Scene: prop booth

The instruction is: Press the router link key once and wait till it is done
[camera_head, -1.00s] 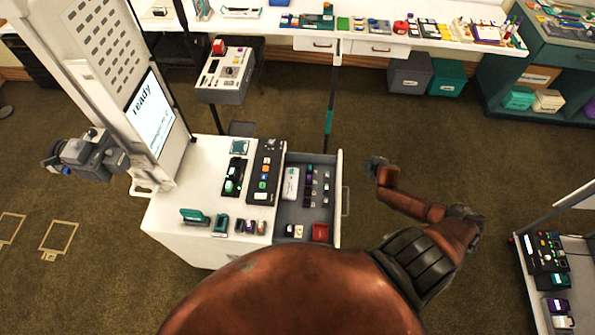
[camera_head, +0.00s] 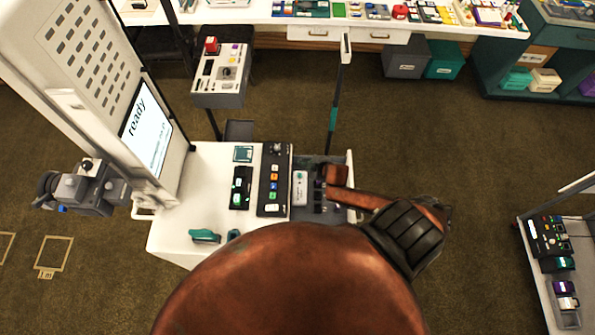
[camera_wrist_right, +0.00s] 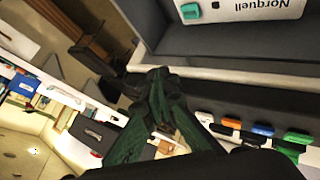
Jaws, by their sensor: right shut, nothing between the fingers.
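The router is a white box marked "Norquell" with a green key (camera_wrist_right: 190,11) near its end, at the top of the right wrist view. In the head view a white box (camera_head: 299,188) that looks like this router lies in the open grey drawer (camera_head: 304,213). The screen (camera_head: 148,130) reads "ready". My left gripper is not in view.
A black strip with coloured keys (camera_head: 273,180) and a dark device (camera_head: 241,187) lie on the white top left of the drawer. Several small items share the drawer, partly hidden by my arm. A grey-white control box (camera_head: 222,75) stands beyond, and open floor lies right.

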